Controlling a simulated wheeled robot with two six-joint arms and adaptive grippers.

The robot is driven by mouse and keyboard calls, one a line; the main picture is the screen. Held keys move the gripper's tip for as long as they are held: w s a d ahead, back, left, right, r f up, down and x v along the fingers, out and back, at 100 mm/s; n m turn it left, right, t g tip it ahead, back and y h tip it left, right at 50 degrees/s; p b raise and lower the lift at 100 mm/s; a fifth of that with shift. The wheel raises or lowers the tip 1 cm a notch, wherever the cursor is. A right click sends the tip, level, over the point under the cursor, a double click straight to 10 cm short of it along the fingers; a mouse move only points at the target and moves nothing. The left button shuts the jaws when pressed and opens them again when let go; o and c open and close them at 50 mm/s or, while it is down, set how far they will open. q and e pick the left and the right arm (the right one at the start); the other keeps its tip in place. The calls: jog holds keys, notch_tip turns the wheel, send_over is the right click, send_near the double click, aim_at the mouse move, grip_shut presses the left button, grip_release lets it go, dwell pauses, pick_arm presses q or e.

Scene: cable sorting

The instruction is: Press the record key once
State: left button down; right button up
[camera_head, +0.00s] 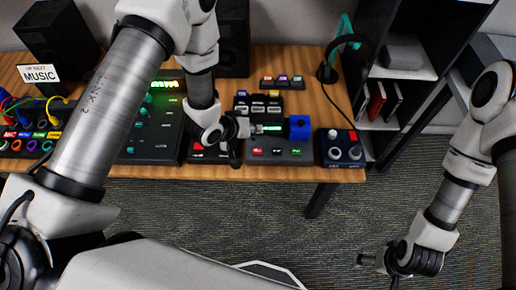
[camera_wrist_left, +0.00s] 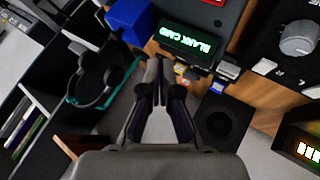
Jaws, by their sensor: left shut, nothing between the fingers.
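A grey recorder unit (camera_head: 281,159) stands near the table's front edge. It has a lit green display and a front row of keys, with a red key (camera_head: 258,152) at the left. I cannot read the key labels. The display (camera_wrist_left: 190,45) reads "BLANK CARD" in the left wrist view, where a red patch (camera_wrist_left: 215,2) is cut off at the top edge. My left gripper (camera_head: 242,128) is at the unit's left side, and its shut, empty fingertips show in the wrist view (camera_wrist_left: 160,62). My right gripper (camera_head: 368,261) hangs over the floor, with its fingers too small to judge.
A blue block (camera_head: 299,127) sits at the unit's right rear. A knob box (camera_head: 342,148) stands right of it and a green-lit mixer (camera_head: 152,135) left. A headphone stand (camera_head: 328,70), a speaker (camera_head: 233,40) and a "MUSIC" sign (camera_head: 40,73) are farther back. The right floor is clear.

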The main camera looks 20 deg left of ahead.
aim_at(256, 151)
pick_arm(q)
notch_tip(256, 151, down, 8)
jog(key=b, duration=0.6)
jog(key=shift+f, duration=0.2)
jog(key=shift+f+b, duration=0.25)
jog(key=shift+b, duration=0.1)
dwell(0.6)
jog(key=shift+f, duration=0.4)
jog(key=shift+f+b, duration=0.35)
jog(key=shift+b, duration=0.15)
dwell(0.3)
dwell(0.3)
jog(key=shift+r+p, duration=0.7)
jog(key=shift+r, duration=0.15)
